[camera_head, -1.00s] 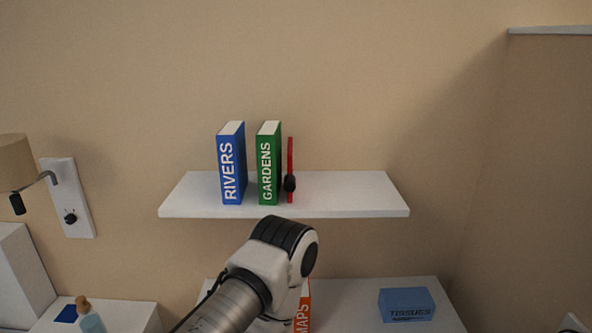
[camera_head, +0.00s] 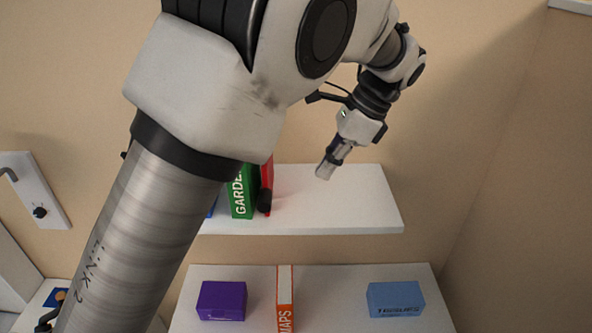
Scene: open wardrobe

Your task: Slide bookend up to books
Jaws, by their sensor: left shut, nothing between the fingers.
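The red bookend (camera_head: 268,173) with a black knob stands upright on the white wall shelf (camera_head: 345,205), just right of the green GARDENS book (camera_head: 241,195). I cannot tell whether they touch. Only a small part of the blue book (camera_head: 211,209) shows left of the green one; my left arm hides the rest. My left gripper (camera_head: 325,172) points down over the right part of the shelf, to the right of the bookend and apart from it. Its fingers are shut and empty. My right gripper is not in view.
Below the shelf is a white surface (camera_head: 340,318) with a purple box (camera_head: 222,300), an orange MAPS book (camera_head: 285,308) and a blue tissue box (camera_head: 396,299). The shelf right of the bookend is clear. A side wall rises at the right.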

